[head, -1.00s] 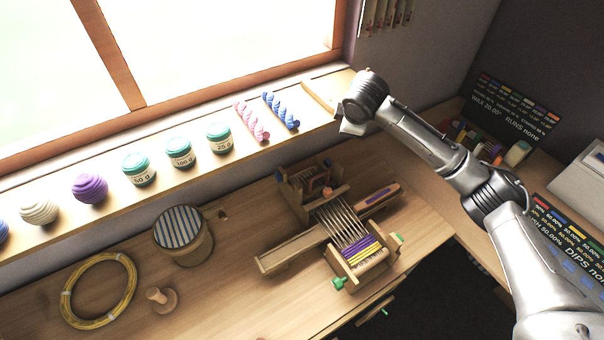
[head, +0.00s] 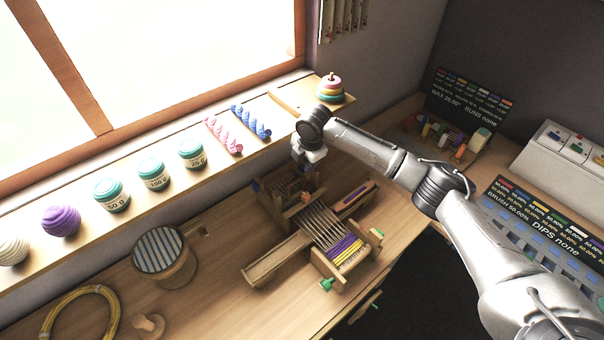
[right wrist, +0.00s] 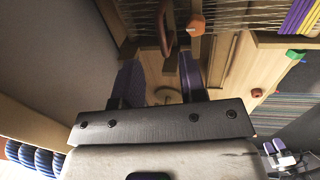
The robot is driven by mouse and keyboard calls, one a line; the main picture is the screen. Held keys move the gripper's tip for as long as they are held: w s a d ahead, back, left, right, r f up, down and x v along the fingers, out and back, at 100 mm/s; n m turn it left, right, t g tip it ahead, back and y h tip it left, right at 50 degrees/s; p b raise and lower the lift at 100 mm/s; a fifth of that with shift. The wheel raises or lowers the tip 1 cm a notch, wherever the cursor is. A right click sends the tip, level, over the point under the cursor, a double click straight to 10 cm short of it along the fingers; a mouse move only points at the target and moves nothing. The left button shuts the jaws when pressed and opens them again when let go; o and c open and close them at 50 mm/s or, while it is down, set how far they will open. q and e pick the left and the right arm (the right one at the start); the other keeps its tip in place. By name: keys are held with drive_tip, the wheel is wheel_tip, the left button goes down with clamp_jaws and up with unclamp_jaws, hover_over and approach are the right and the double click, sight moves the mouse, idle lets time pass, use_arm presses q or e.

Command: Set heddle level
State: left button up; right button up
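A small wooden table loom (head: 318,225) stands on the bench, with pale warp threads and a purple and yellow woven band at its front. Its rear upright frame, where I take the heddle to be, is partly hidden under my right gripper (head: 308,166). In the right wrist view, a reddish-brown curved lever (right wrist: 167,30) and an orange knob (right wrist: 196,24) show on the loom beyond the fingertips. My right gripper also shows there (right wrist: 160,80), its two dark fingers apart with nothing seen between them. I cannot tell whether it touches the loom. My left gripper is out of view.
A window sill (head: 170,180) behind holds jars, yarn balls, twisted skeins and a stacked ring toy (head: 331,88). A striped-top drum (head: 160,252) and a yellow coil (head: 82,318) lie left. Display panels (head: 545,225) stand right.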

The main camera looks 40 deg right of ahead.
sight(301, 177)
drive_tip(key=f, duration=0.2)
drive_tip(key=w+f, duration=0.1)
drive_tip(key=f, duration=0.4)
drive_tip(key=shift+w+f+p, duration=0.25)
drive_tip(key=shift+f+p, duration=0.05)
drive_tip(key=shift+f, duration=0.05)
drive_tip(key=shift+c, duration=0.3)
clamp_jaws()
